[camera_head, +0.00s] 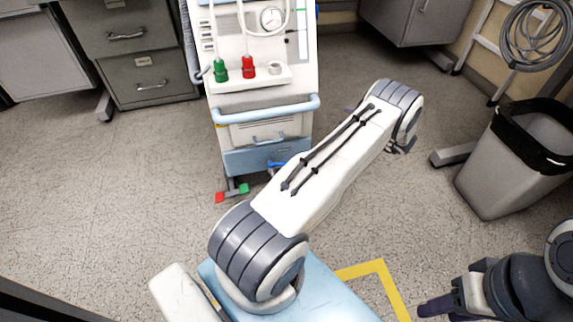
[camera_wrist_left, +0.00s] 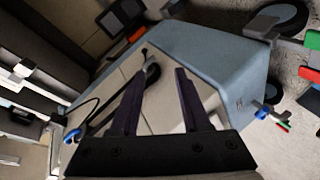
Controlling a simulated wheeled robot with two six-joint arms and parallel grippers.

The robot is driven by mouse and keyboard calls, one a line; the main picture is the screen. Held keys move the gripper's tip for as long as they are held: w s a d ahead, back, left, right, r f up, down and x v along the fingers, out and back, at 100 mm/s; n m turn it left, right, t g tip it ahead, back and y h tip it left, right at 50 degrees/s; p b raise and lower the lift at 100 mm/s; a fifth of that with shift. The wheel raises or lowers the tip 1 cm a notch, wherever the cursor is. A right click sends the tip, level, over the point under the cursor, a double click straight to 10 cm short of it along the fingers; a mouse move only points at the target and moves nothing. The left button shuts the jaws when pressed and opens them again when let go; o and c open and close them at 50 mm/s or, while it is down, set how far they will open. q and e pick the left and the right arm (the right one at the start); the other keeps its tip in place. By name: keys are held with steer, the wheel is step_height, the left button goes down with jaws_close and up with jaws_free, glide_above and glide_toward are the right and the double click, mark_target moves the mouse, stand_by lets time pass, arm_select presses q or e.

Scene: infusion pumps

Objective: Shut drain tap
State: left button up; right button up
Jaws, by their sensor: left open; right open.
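The pump machine (camera_head: 265,60) stands upright at the top centre of the head view, with a pale blue lower drawer. A small blue lever-like part (camera_head: 277,163) shows at its lower right, partly behind my arm; I cannot tell if it is the drain tap. The left wrist view shows a blue fitting (camera_wrist_left: 262,113) beside the blue casing and another blue fitting (camera_wrist_left: 72,135) at the left. My left gripper (camera_wrist_left: 158,80) is open and empty, its fingers in front of the casing; my arm mostly hides it in the head view. My right gripper (camera_head: 437,306) is open at the lower right, away from the machine.
Red (camera_head: 220,197) and green (camera_head: 243,188) pedal-like blocks stick out at the machine's foot. A grey bin (camera_head: 495,175) with a black liner stands at the right. Grey drawers (camera_head: 140,75) stand at the back left. The floor at left is clear.

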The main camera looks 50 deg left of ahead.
arm_select(q)
steer(key=s+f+n+g, duration=0.5)
steer(key=s+f+g, duration=0.15)
steer(key=s, duration=0.25)
steer(key=n+g, duration=0.4)
steer(key=g, duration=0.1)
glide_toward(287, 164)
steer(key=shift+t+h, duration=0.3)
steer(key=shift+t, duration=0.05)
steer(key=b+x, duration=0.1)
steer(key=x, duration=0.9)
steer(key=shift+a+r, duration=0.15)
steer(key=shift+a, duration=0.05)
steer(key=shift+c, duration=0.3)
